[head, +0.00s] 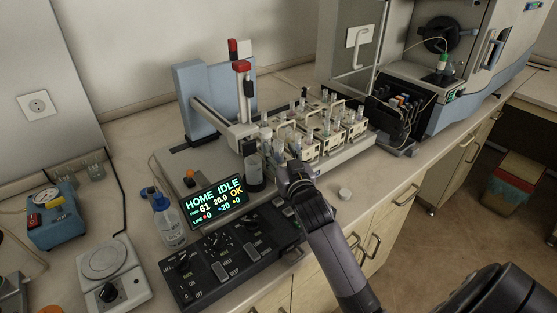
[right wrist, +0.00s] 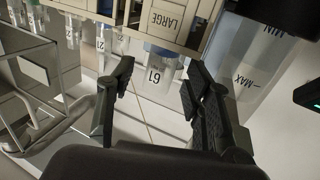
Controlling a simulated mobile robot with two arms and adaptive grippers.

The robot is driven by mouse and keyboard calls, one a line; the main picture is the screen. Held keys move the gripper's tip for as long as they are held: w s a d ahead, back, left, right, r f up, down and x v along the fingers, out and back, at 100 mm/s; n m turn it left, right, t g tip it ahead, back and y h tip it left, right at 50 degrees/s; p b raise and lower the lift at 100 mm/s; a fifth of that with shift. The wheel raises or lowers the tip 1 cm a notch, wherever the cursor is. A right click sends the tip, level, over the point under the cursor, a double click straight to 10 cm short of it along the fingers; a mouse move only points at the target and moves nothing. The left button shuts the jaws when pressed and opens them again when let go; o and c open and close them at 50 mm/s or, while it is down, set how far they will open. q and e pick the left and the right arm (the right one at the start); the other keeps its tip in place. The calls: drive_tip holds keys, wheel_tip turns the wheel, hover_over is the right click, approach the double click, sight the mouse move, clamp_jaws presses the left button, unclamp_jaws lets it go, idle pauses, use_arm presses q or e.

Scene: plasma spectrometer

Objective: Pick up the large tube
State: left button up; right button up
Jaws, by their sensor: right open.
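The large tube (right wrist: 163,60), clear with a blue band and the number 61, stands in a beige rack marked LARGE (right wrist: 168,15) in the right wrist view. My right gripper (right wrist: 158,74) is open, with one finger on each side of the tube in that view. No contact with it shows, and the exact depth gap is hard to tell. In the head view my right gripper (head: 296,170) is at the front of the rack tray and hides part of the near rack, so I cannot pick out that tube there. My left gripper is not in view.
Several racks of tubes (head: 318,128) fill the tray. A clear cup (head: 253,166), marked MAX in the wrist view (right wrist: 250,75), stands close beside my right gripper. The autosampler arm (head: 222,120) rises behind. A lit display (head: 215,199) and control panel (head: 225,255) lie in front.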

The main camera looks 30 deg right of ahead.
drive_tip(key=shift+x, duration=1.15)
drive_tip(key=shift+c, duration=0.3)
clamp_jaws()
